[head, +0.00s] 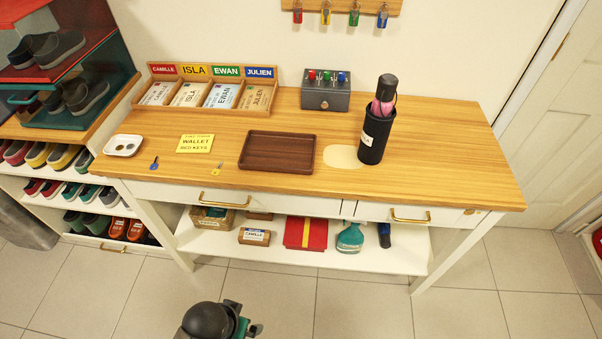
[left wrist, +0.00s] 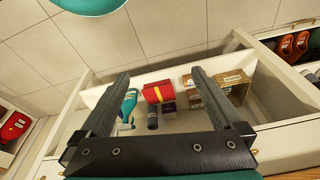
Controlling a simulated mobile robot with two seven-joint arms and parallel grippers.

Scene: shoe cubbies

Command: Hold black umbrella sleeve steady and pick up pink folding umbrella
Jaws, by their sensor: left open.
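The black umbrella sleeve (head: 376,142) stands upright on the wooden table, right of the middle, with a white label on its side. The pink folding umbrella (head: 381,107) sits in it; its black handle and a short pink part show above the rim, and the rest is hidden inside. My left gripper (left wrist: 160,73) is open and empty in the left wrist view, above the low shelf under the table, away from the sleeve and umbrella. My right gripper is in neither view.
A brown tray (head: 278,170), a grey box with coloured knobs (head: 326,102) and a name-card rack (head: 262,98) share the tabletop. A pale patch (head: 343,157) lies left of the sleeve. The tabletop right of the sleeve is clear. Shoe cubbies (head: 58,172) stand at left.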

